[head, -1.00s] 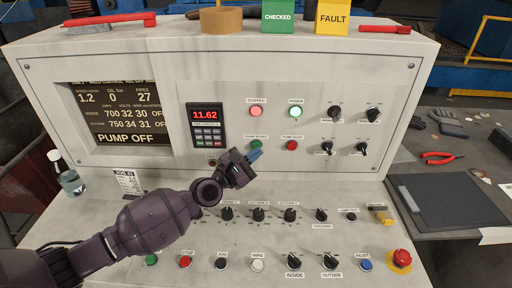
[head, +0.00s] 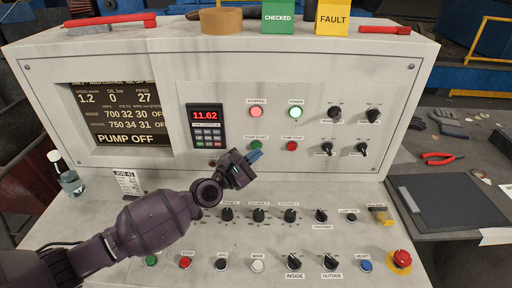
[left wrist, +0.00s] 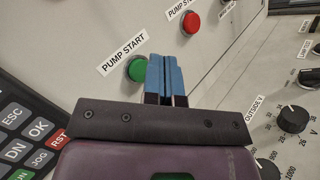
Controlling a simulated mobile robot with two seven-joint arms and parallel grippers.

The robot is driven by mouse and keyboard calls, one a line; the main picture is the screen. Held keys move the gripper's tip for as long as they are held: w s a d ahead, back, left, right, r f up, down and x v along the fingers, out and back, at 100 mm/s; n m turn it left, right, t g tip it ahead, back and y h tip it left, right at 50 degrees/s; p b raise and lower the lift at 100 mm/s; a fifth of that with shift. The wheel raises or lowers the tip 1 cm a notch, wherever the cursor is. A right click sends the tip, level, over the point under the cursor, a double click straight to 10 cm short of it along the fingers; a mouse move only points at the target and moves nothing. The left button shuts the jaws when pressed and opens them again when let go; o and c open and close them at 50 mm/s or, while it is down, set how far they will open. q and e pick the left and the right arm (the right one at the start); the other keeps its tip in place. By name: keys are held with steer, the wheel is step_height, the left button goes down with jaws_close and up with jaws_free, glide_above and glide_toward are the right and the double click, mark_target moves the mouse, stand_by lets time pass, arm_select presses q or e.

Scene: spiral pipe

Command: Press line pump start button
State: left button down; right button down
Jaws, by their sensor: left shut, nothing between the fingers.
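The green pump start button (head: 256,146) is on the upright panel, under its label, and it also shows in the left wrist view (left wrist: 138,70) below the words PUMP START. My left gripper (head: 255,156) is shut and empty, with its blue fingertips (left wrist: 162,62) close together. In the head view the tips sit just below the button; in the wrist view they overlap its right edge. I cannot tell whether they touch it. The display (head: 120,112) reads PUMP OFF. The right gripper is not in view.
The red pump stop button (head: 292,146) is to the right of the green one. A red stopped lamp (head: 256,112) and a lit power lamp (head: 296,112) are above. Knobs and buttons cover the sloping desk below. A keypad (head: 207,126) is to the left.

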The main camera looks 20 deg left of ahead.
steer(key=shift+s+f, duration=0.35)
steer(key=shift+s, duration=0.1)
arm_select(q)
steer(key=shift+w, duration=0.1)
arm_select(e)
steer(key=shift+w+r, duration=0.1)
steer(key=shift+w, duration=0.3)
arm_select(q)
steer(key=shift+w+a+b, duration=0.1)
steer(key=shift+w+b, duration=0.2)
steer(key=shift+w, duration=0.05)
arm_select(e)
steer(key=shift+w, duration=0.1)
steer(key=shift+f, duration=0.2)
arm_select(q)
steer(key=shift+w, duration=0.1)
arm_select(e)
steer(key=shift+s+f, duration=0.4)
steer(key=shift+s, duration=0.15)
